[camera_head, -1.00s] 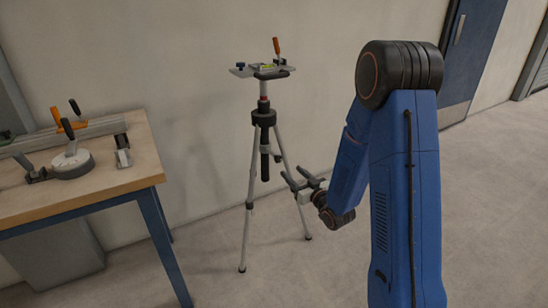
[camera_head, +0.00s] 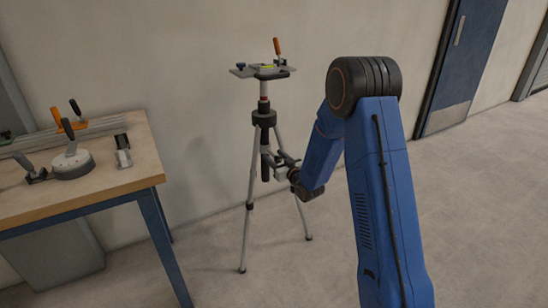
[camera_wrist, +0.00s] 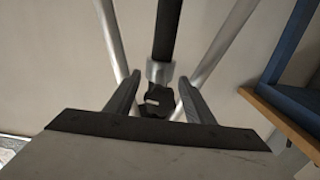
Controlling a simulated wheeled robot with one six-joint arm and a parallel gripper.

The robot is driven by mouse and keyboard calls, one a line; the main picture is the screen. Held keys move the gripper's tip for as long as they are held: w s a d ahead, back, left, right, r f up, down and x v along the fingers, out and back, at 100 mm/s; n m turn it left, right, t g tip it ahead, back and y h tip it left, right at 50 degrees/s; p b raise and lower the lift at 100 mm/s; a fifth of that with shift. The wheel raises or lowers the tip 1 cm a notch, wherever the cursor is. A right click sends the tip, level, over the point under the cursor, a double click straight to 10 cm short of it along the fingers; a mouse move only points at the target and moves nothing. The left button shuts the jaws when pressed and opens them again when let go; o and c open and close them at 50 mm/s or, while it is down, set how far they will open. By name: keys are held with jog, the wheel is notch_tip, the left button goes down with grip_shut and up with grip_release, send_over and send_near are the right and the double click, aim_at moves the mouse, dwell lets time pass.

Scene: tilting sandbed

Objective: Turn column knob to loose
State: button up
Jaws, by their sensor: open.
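The tripod (camera_head: 279,183) stands on the floor by the wall, with a dark centre column (camera_head: 264,138) between its legs. In the wrist view the black column (camera_wrist: 168,30) runs into a grey collar (camera_wrist: 160,72). A black knob-like part (camera_wrist: 157,101) with a pale mark sits against the collar. My gripper (camera_head: 274,164) is at the column's lower part in the head view. Its open fingers (camera_wrist: 159,82) stand on either side of the knob-like part in the wrist view, with gaps visible. Contact and exact depth cannot be told.
A small platform (camera_head: 243,72) with an orange-handled clamp (camera_head: 277,47) tops the tripod. A wooden-topped bench (camera_head: 110,184) with clamps and a round grey device (camera_head: 73,163) stands left. The floor on the right is open.

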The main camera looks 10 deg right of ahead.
jog(key=shift+w+a, duration=0.1)
jog(key=shift+w, duration=0.15)
jog(key=c, duration=1.1)
jog(key=shift+o, duration=0.2)
